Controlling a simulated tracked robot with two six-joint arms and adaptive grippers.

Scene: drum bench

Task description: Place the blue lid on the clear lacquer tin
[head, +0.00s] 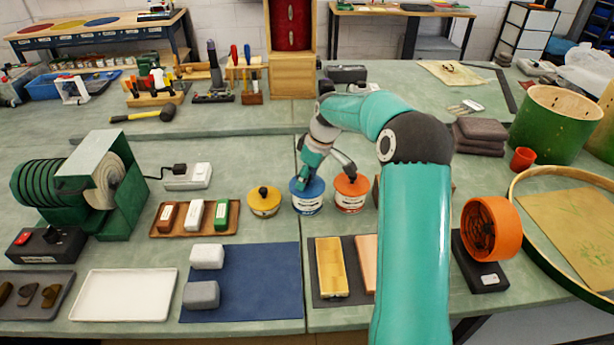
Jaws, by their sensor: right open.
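A tin with a blue band and a white label (307,207) stands on the bench near the middle, between a yellow tin and an orange tin. A blue lid (298,188) shows at the top of this tin and appears to rest on it; I cannot tell if it is fully seated. My right gripper (322,180) is open, pointing down at the blue lid, with one finger over the lid and the other toward the orange tin. The gripper hides part of the lid. I cannot tell if it touches the lid. My left gripper is out of view.
The yellow tin (263,202) with a black knob stands close on the left, and the orange tin (352,192) close on the right. A wooden tray of blocks (163,233) lies further left. An orange wheel-shaped device (491,228) stands right of my arm.

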